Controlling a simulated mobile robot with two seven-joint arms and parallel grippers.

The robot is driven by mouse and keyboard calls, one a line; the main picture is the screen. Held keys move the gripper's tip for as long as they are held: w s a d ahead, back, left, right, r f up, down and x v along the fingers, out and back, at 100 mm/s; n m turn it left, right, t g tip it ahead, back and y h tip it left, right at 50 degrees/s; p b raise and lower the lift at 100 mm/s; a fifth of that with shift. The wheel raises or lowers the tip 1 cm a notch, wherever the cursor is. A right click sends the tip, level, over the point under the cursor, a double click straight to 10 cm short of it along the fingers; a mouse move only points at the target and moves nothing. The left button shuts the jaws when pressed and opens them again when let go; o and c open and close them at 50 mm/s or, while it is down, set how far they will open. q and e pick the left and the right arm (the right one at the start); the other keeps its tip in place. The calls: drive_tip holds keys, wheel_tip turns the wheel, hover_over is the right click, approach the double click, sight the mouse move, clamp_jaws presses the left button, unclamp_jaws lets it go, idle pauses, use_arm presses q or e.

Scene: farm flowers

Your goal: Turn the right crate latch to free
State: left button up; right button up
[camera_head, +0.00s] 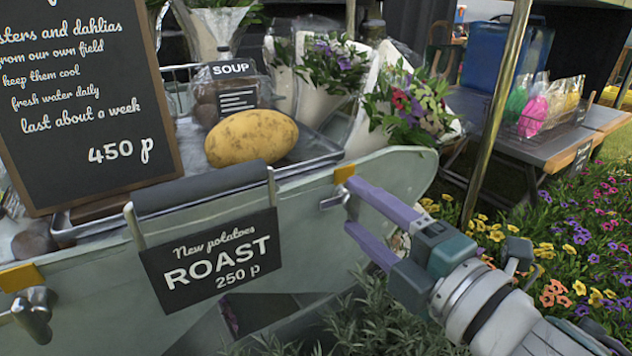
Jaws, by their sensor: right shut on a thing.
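The right crate latch (336,199) is a small metal piece on the crate's pale green front wall, below a yellow tab (344,173). My right gripper (349,208) reaches in from the lower right, with its purple fingers at the latch. It is shut on the latch, and the fingers hide part of it. The left latch (33,312) is a metal knob at the lower left, near another yellow tab (20,276). My left gripper is not in view.
A black "ROAST" price sign (215,258) hangs on the crate front, left of my right gripper. A large chalkboard (85,100) stands at the left. A metal pole (495,110) rises to the right. Flowers (575,235) and green plants (375,325) fill the ground below.

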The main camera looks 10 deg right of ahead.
idle(0.5)
drive_tip(key=o, duration=1.4)
drive_tip(key=shift+c, duration=0.2)
drive_tip(key=shift+s+d, duration=0.1)
drive_tip(key=shift+s, duration=0.1)
drive_tip(key=p+v, duration=0.3)
drive_tip(key=v, duration=0.6)
drive_tip(key=shift+s+p, duration=0.25)
drive_tip(key=shift+p, duration=0.1)
